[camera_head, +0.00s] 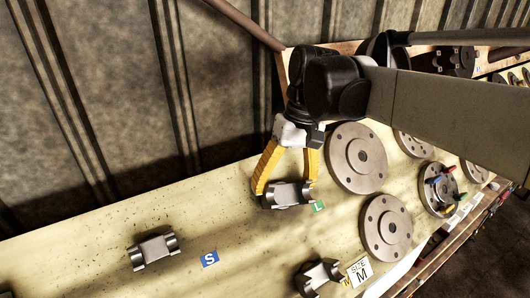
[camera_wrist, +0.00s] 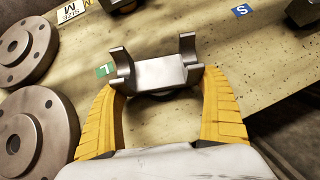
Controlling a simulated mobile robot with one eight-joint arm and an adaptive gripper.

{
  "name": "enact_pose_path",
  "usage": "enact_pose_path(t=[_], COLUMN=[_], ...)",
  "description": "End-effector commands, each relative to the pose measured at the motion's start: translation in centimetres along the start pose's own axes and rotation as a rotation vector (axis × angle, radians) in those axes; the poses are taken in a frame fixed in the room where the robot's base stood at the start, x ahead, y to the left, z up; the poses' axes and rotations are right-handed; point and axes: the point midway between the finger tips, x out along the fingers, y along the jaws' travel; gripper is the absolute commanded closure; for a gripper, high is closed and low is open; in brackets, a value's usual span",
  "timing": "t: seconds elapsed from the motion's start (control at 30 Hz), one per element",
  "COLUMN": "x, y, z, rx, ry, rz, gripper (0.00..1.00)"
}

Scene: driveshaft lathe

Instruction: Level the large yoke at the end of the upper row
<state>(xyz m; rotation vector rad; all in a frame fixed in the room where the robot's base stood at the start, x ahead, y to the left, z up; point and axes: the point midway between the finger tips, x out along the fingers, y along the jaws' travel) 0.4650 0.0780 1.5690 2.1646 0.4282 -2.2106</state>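The large yoke (camera_head: 287,194) is a grey metal piece with two curved forks, beside the green L label (camera_head: 319,207) on the pale bench. In the wrist view the yoke (camera_wrist: 160,73) lies between the fingertips, slightly tilted in the picture, with a dark rounded part below it. My gripper (camera_head: 286,184) has yellow ribbed fingers, one at each end of the yoke; in the wrist view the gripper (camera_wrist: 161,88) shows no clear gap at either side. Its fingers hide parts of the yoke's ends. I cannot tell whether the yoke touches the bench.
Another yoke (camera_head: 153,249) lies by the blue S label (camera_head: 210,258). A third yoke (camera_head: 318,277) stands by the M label (camera_head: 360,271). Round flanges (camera_head: 356,158) (camera_head: 386,227) lie to the right. A corrugated wall (camera_head: 130,90) rises behind. The bench between the S and L labels is clear.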

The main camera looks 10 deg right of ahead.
Motion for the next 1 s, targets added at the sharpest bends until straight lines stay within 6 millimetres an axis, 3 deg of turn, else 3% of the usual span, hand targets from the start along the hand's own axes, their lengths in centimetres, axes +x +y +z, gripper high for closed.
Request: enact_pose_path(t=[0.03, 0.17, 0.6, 0.83, 1.0], x=[-0.03, -0.04, -0.31, -0.31, -0.30], y=[0.00, 0.01, -0.03, -0.10, 0.11], z=[-0.10, -0.11, 0.11, 0.15, 0.16], rx=[0.000, 0.000, -0.002, -0.165, -0.190], ry=[0.003, 0.003, 0.003, 0.002, 0.001], rz=[0.000, 0.000, 0.002, 0.156, 0.184], gripper=[0.15, 0.53, 0.53, 0.53, 0.53])
